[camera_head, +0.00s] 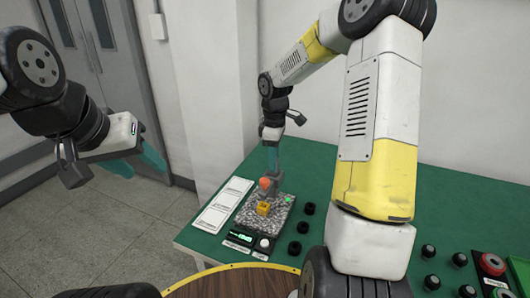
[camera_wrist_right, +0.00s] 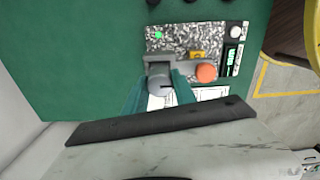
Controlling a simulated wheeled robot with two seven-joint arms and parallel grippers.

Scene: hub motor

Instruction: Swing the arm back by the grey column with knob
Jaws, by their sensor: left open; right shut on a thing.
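The grey column with knob stands at the back of a speckled stone plate (camera_head: 252,222). In the right wrist view its round grey knob (camera_wrist_right: 159,86) lies between the two teal fingers of my right gripper (camera_wrist_right: 158,90). My right gripper (camera_head: 272,160) also shows in the head view, coming down from above and shut on the column (camera_head: 275,186). An orange knob (camera_head: 264,183) sits beside the column, and a yellow block (camera_head: 263,208) is in front on the plate. My left gripper (camera_head: 143,160) is open and empty, off the table at the left.
White cards (camera_head: 222,205) lie left of the plate on the green table (camera_head: 320,165). A small green display (camera_head: 240,237) is in front. Several black round parts (camera_head: 308,208) stand right of the plate.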

